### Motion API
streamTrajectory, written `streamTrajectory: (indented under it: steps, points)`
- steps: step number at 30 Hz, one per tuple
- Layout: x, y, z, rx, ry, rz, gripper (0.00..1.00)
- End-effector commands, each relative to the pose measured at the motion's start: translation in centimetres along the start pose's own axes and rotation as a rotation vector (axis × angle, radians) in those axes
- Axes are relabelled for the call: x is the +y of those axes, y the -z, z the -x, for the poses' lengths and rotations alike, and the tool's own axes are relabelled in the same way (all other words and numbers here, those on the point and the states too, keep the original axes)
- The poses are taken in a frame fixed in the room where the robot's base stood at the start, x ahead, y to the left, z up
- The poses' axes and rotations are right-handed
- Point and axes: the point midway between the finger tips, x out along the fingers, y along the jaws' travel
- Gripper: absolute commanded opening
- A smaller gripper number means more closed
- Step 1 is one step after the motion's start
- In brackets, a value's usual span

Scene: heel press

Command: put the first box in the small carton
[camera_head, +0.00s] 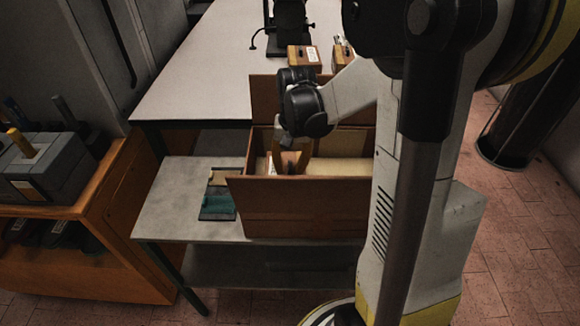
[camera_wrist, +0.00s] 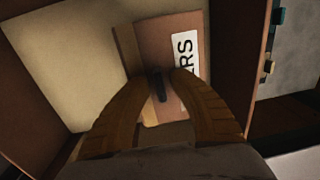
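The small carton (camera_head: 300,212) stands open on the low grey table, its flaps up. My gripper (camera_head: 290,165) reaches down into it. In the wrist view, a brown box (camera_wrist: 165,40) with a white label ending in "RS" lies inside the carton, beneath my gripper. It appears to be the first box. My two tan fingers (camera_wrist: 162,80) close in on the box's black knob, with no clear gap on either side. The box is mostly hidden by the carton wall and fingers in the head view. I cannot tell whether its underside touches the carton floor.
Two similar brown boxes (camera_head: 304,58) (camera_head: 342,54) stand on the higher white table (camera_head: 200,60) behind, near a black stand (camera_head: 290,25). Pale padding (camera_head: 335,167) fills part of the carton. A small dark tray (camera_head: 219,195) lies left of it. An orange cabinet (camera_head: 105,220) stands further left.

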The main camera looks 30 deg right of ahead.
Motion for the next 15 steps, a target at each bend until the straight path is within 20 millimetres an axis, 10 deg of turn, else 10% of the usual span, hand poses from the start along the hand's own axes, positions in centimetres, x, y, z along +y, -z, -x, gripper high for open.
streamTrajectory:
  steps: [15]
  points:
    - [0.0, 0.0, 8.7, 0.000, 0.000, -0.001, 0.27]
